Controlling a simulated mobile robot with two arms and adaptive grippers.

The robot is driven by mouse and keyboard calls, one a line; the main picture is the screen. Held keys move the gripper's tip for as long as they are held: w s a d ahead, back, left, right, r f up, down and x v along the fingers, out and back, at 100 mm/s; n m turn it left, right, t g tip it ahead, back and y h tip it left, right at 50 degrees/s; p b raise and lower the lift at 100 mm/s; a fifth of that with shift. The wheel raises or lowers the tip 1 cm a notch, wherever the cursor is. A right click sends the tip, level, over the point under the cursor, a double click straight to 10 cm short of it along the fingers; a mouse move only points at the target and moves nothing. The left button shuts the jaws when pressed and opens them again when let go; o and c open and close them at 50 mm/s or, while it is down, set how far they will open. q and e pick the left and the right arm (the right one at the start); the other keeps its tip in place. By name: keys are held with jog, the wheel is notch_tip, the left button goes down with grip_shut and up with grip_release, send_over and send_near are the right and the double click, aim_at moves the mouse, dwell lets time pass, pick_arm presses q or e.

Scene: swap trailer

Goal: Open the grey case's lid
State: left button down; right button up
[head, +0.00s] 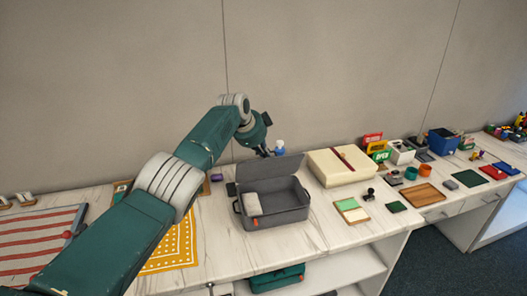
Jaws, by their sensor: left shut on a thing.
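The grey case (280,216) stands on the white marble-look counter. Its lid (262,168) is raised and stands up steeply along the case's back edge. The inside shows, with a white rolled item (253,203) at its left end. My left arm reaches in from the left, and my left gripper (264,152) is at the top edge of the lid, shut on it. The fingertips are small and partly hidden in this view. My right gripper is not in view.
A cream box (325,170) with a dark red strap stands right of the case. A yellow dotted cloth (176,250) lies to the left. A brown tray (423,195) and several small items lie farther right. The wall is close behind.

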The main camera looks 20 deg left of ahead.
pick_arm(q)
jog(key=c, duration=1.9)
grip_release()
jog(key=shift+s+r, duration=0.1)
jog(key=shift+r, duration=0.1)
jog(key=shift+s+a+r, duration=0.1)
jog(key=shift+r, duration=0.1)
jog(key=v, duration=1.1)
jog(key=shift+s+r, duration=0.1)
jog(key=shift+s, duration=0.15)
